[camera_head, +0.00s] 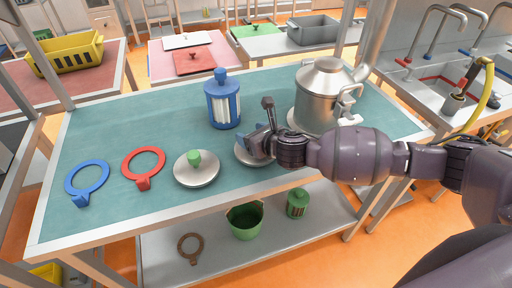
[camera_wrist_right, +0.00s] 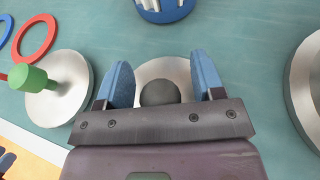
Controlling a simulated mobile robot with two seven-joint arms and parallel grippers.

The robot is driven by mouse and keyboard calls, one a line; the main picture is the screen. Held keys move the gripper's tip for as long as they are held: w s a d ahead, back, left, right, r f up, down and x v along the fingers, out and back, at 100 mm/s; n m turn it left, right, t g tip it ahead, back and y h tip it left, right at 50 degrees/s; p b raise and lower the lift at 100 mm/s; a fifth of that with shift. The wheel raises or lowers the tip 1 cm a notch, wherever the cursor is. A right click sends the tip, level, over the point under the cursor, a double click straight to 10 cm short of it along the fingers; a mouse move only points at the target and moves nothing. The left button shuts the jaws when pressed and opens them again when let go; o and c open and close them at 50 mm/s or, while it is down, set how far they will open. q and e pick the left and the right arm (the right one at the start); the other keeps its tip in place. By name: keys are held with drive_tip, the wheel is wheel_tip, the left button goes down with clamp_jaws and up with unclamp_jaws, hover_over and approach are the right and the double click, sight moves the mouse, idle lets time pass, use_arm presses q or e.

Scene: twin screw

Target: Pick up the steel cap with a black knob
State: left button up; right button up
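The steel cap with a black knob lies flat on the teal table top; in the head view its rim (camera_head: 244,158) shows beneath my right gripper (camera_head: 258,141), which hides its knob. In the right wrist view, the cap's silver disc (camera_wrist_right: 162,68) and round black knob (camera_wrist_right: 160,93) show between the two blue fingers of my right gripper (camera_wrist_right: 163,82). The fingers are open, one on each side of the knob, with a visible gap on both sides. My left gripper is not seen in the head view.
A similar steel cap with a green knob (camera_head: 196,170) lies just left. A blue caged canister (camera_head: 223,103) stands behind, and a large steel pot (camera_head: 322,97) stands close on the right. Red (camera_head: 143,160) and blue (camera_head: 87,178) rings lie farther left.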

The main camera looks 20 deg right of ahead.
clamp_jaws()
drive_tip(key=shift+r, duration=0.1)
